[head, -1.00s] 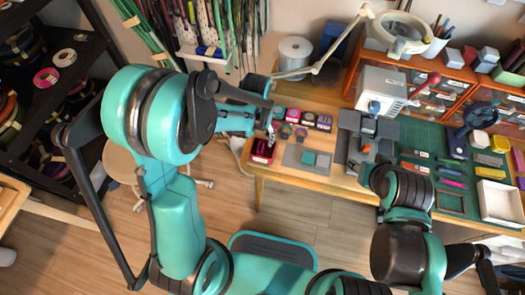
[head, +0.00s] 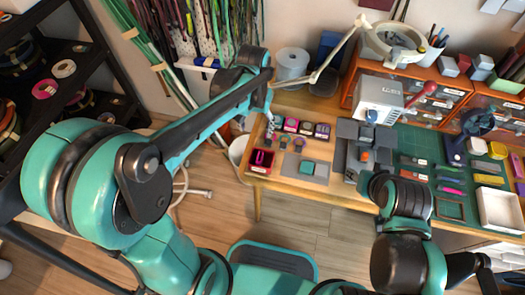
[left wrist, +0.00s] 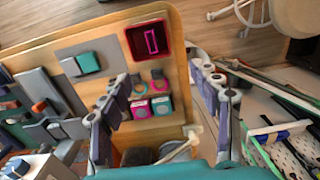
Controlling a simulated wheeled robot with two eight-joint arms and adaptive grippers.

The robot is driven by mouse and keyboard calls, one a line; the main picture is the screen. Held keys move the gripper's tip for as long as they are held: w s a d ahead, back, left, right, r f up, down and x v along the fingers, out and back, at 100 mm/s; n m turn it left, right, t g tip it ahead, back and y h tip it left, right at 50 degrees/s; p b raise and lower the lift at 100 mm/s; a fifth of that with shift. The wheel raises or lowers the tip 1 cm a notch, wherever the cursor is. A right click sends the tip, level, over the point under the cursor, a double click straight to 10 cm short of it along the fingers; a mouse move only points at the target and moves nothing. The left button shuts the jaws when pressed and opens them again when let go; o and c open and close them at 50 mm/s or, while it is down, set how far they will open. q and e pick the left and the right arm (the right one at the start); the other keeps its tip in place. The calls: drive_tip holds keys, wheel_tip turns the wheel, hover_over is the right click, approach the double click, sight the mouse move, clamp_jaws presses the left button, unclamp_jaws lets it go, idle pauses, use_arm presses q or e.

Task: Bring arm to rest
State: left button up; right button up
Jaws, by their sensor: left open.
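My left arm reaches across from the left in the head view. Its gripper (head: 271,127) is above the back left part of the workbench (head: 285,182), partly hidden by its own wrist.
A grey mat with a teal square (head: 307,167), rings and several small boxes (head: 306,128) lie close by on the bench. Cords hang behind.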

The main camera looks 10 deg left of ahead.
use_arm(q)
drive_tip(key=s+a+r+t, duration=0.2)
drive_tip(key=s+t, duration=0.1)
drive_tip(key=s, duration=0.3)
drive_tip(key=s+a+r+t, duration=0.2)
drive_tip(key=s+t, duration=0.2)
drive_tip(key=s, duration=0.1)
drive_tip(key=shift+s+a, duration=0.2)
drive_tip(key=shift+s, duration=0.15)
idle(1.9)
